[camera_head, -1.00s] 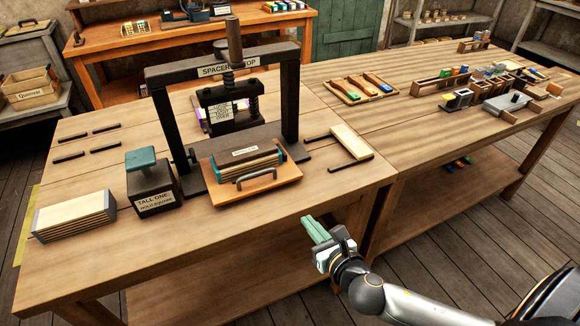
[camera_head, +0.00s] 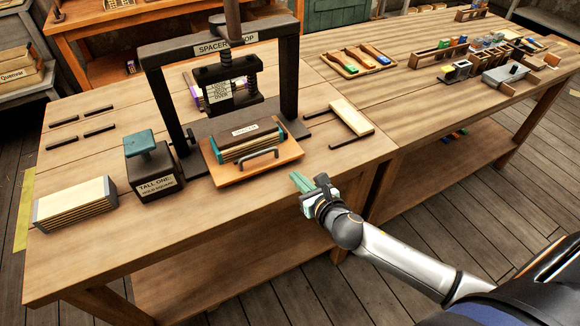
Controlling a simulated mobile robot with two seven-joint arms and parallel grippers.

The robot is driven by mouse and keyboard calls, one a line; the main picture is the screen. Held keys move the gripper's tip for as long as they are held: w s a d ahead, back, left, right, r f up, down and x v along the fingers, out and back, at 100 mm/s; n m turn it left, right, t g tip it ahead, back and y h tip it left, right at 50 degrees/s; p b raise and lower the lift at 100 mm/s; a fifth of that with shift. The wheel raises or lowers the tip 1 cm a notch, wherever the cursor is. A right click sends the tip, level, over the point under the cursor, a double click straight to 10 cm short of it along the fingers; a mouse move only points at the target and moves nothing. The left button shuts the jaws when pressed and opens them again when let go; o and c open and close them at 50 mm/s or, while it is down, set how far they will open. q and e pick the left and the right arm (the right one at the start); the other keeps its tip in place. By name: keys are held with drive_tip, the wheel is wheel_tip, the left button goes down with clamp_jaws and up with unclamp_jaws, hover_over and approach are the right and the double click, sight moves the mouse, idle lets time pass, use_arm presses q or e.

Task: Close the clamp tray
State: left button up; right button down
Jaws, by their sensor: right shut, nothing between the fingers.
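The clamp tray (camera_head: 275,166) is an orange-brown wooden board with a grey bar handle (camera_head: 258,159) at its front. It sticks out toward me from the base of the black press (camera_head: 290,75). A labelled spacer block (camera_head: 245,140) with teal ends rests on the tray. My right gripper (camera_head: 301,182), with green fingers, is shut and empty. It is at the table's front edge, right of and nearer than the tray, apart from the handle. My left gripper is not in view.
A black box with a teal-topped handle (camera_head: 150,172) stands left of the tray. A slatted block (camera_head: 75,205) lies at the front left. A pale board (camera_head: 352,117) and dark strips lie to the right. The table front (camera_head: 180,245) is clear.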

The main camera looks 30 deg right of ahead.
sight(274, 143)
drive_tip(key=shift+w+a+f, duration=0.1)
drive_tip(key=shift+w, duration=2.1)
drive_tip(key=shift+w, duration=0.2)
drive_tip(key=w, duration=0.8)
drive_tip(key=shift+w+a, duration=0.15)
drive_tip(key=shift+w, duration=0.15)
drive_tip(key=shift+r, duration=0.25)
